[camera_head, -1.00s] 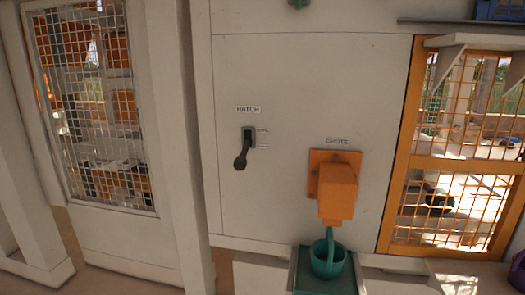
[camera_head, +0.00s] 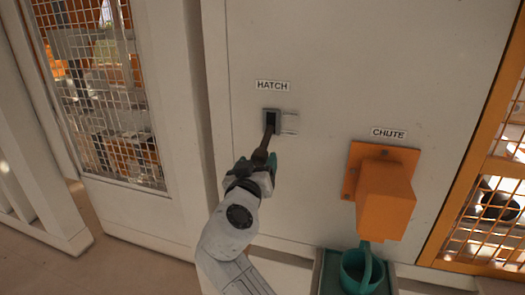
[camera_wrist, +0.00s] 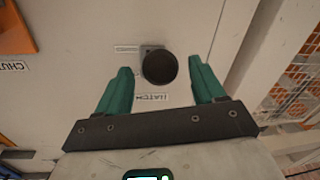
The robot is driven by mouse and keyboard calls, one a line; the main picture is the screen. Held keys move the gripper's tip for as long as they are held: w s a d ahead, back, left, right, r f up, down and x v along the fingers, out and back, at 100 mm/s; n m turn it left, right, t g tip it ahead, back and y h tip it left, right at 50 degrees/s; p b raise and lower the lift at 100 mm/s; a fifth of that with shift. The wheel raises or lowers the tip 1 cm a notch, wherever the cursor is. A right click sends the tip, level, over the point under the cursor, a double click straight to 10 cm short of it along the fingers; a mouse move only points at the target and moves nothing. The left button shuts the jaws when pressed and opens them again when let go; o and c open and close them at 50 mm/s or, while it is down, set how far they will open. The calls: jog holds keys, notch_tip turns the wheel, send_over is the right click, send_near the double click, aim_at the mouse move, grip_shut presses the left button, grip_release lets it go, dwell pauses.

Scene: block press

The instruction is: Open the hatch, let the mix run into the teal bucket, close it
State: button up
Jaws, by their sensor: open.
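The hatch lever (camera_head: 269,137) hangs down from its slotted plate (camera_head: 289,122) on the pale wall, under the HATCH label (camera_head: 272,86). My gripper (camera_head: 258,165) is at the lever's lower end, which it partly hides. In the wrist view, the dark round lever knob (camera_wrist: 159,68) shows between the two teal fingers of my gripper (camera_wrist: 158,79), which are open, with a gap on both sides. The orange chute (camera_head: 385,200) is to the right. The teal bucket (camera_head: 352,270) stands under it, its handle raised. I see no mix flowing, and the bucket's inside is mostly hidden.
A CHUTE label (camera_head: 388,133) is above the chute. An orange-framed mesh window (camera_head: 492,215) is at the right, and a mesh panel (camera_head: 95,95) at the left. The wall around the lever is clear.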

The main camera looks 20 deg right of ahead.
aim_at(265, 143)
jog(key=shift+p+x, duration=0.3)
jog(key=shift+x, duration=2.25)
jog(key=shift+c, duration=0.3)
grip_shut()
